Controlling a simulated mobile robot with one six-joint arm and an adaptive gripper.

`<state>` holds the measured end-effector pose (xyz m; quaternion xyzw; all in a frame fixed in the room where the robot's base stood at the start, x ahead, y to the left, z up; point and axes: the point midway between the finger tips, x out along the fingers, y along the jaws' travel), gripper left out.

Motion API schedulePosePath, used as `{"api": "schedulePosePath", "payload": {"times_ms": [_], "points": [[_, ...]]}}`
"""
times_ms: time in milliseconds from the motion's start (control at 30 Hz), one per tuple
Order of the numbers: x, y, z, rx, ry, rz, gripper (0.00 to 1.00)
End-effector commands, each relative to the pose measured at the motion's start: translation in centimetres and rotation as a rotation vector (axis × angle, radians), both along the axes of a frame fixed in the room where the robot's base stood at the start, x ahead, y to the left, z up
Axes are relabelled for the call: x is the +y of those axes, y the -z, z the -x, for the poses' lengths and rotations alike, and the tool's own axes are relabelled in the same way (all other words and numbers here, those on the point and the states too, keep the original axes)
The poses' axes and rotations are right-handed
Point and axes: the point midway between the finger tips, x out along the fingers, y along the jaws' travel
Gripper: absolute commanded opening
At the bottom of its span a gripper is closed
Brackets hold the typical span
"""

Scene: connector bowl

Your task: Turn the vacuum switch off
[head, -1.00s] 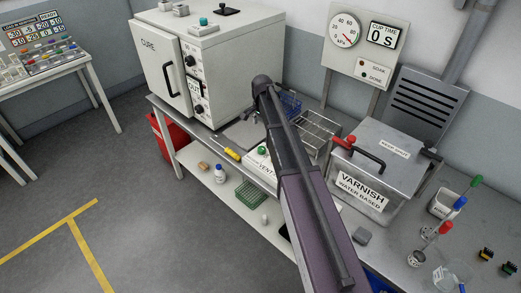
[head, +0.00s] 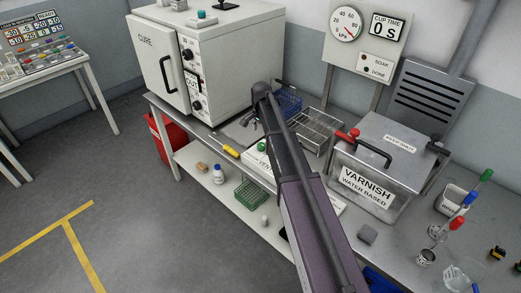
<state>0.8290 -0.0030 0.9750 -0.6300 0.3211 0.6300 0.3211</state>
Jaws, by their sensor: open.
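A low white box (head: 254,166) with a green button and partly covered lettering that seems to read "VENT" lies on the bench, half hidden behind my arm. I cannot make out a part marked as the vacuum switch. The kPa gauge (head: 346,24) on the back panel has its red needle off to one side. My arm crosses the middle of the head view. Only a small grey part of my gripper (head: 249,118) seems to show left of it, in front of the oven and above the bench. It looks open and empty; its fingertips are mostly hidden.
The CURE oven (head: 207,55) stands at the bench's left end. A wire basket (head: 318,134) and the varnish tank (head: 376,165) with its red-ended lever stand right of my arm. Cups with coloured handles crowd the right. The floor at left is clear.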

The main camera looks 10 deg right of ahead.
Motion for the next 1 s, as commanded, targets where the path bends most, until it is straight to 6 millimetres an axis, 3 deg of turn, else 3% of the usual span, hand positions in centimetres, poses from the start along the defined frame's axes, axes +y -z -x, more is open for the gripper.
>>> {"api": "schedulePosePath", "payload": {"times_ms": [600, 1000], "points": [[0.1, 5.2, 0.0, 0.000, -0.001, 0.000, 0.87], [0.1, 7.5, 0.0, 0.000, -0.001, 0.000, 0.87]]}}
